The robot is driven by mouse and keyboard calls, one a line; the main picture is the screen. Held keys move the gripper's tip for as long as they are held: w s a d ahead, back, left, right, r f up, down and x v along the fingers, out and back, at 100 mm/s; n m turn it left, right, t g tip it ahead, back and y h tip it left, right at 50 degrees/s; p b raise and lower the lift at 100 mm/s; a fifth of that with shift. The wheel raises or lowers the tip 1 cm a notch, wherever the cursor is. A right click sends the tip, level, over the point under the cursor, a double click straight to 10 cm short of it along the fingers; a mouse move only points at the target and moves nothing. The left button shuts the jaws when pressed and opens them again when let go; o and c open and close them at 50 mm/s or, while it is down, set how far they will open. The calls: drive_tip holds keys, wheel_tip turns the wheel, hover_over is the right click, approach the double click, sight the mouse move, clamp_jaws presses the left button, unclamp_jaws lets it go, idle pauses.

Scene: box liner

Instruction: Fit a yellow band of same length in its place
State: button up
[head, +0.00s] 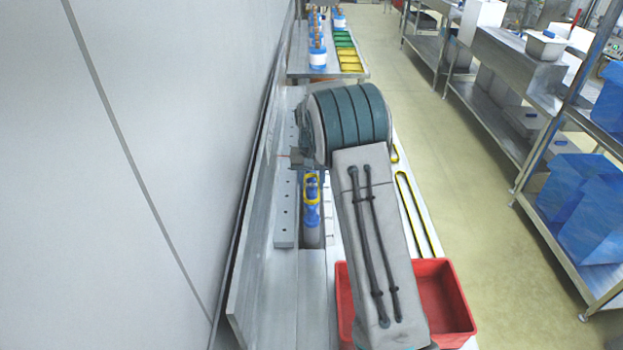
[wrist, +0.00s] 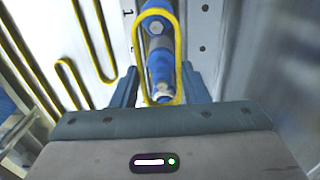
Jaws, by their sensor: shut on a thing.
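A yellow band (wrist: 141,72) forms a narrow upright loop between the fingers of my gripper (wrist: 160,92) in the wrist view. The fingers are closed in on its lower part. Blue and grey rollers (wrist: 158,48) show inside the loop; I cannot tell whether the band touches them. In the head view the yellow band (head: 306,190) shows on the blue roller unit (head: 311,217), left of my arm. My gripper is mostly hidden there by my arm. Other yellow bands (wrist: 66,76) lie in long bent loops on a white surface, also seen in the head view (head: 411,212).
A red bin (head: 448,296) stands partly under my arm. A grey perforated rail (head: 284,215) and a wall lie on the left. A far table holds yellow trays (head: 350,62), green trays and blue-white bottles (head: 318,60). The aisle floor on the right is clear.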

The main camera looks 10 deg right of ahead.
sight(312, 193)
drive_tip(key=shift+f+b, duration=1.45)
drive_tip(key=shift+f, duration=1.05)
drive_tip(key=o, duration=1)
drive_tip(key=shift+o, duration=0.2)
